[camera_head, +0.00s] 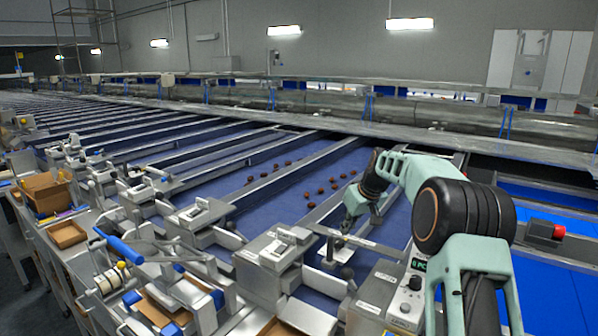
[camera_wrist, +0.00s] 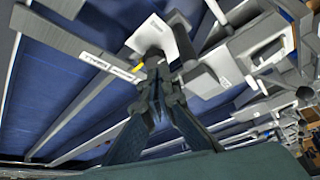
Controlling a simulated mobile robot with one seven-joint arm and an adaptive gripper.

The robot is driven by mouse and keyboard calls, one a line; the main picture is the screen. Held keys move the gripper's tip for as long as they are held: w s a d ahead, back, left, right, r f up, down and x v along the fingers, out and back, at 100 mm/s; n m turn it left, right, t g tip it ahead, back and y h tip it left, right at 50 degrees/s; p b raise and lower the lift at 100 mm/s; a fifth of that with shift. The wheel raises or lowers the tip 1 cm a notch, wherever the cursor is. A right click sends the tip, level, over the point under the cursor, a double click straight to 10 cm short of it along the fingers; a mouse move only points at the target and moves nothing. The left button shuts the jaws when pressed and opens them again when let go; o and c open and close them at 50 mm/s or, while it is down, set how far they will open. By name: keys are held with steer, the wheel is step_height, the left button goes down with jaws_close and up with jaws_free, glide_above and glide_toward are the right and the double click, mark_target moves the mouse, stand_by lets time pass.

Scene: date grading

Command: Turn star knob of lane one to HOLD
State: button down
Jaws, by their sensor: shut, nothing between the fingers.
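My gripper (camera_head: 346,228) is shut and empty, pointing down over a pale plate (camera_head: 338,252) on a metal bar beside the blue lane. In the wrist view my gripper (camera_wrist: 154,62) has its fingertips close together, at the edge of a pale grey plate (camera_wrist: 150,36); I cannot tell whether they touch it. A labelled bar (camera_wrist: 100,62) runs from that spot to the left. No star-shaped knob or HOLD mark is clear; the knob may be hidden by the fingers. A control box (camera_head: 385,296) with a small lit display and round knobs stands to the right.
Several dark dates (camera_head: 318,192) lie on the blue lane. Metal housings (camera_head: 268,254) line the near side, close to my gripper. A red button (camera_head: 559,231) stands at the right. A blue-handled lever (camera_head: 118,244) and brown trays (camera_head: 67,234) are at the left.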

mark_target(338, 243)
steer(key=shift+f, duration=0.1)
step_height(338, 243, down, 6)
steer(key=w+d+b, duration=0.1)
steer(key=d+b, duration=0.1)
steer(key=b, duration=0.4)
steer(key=shift+b, duration=0.35)
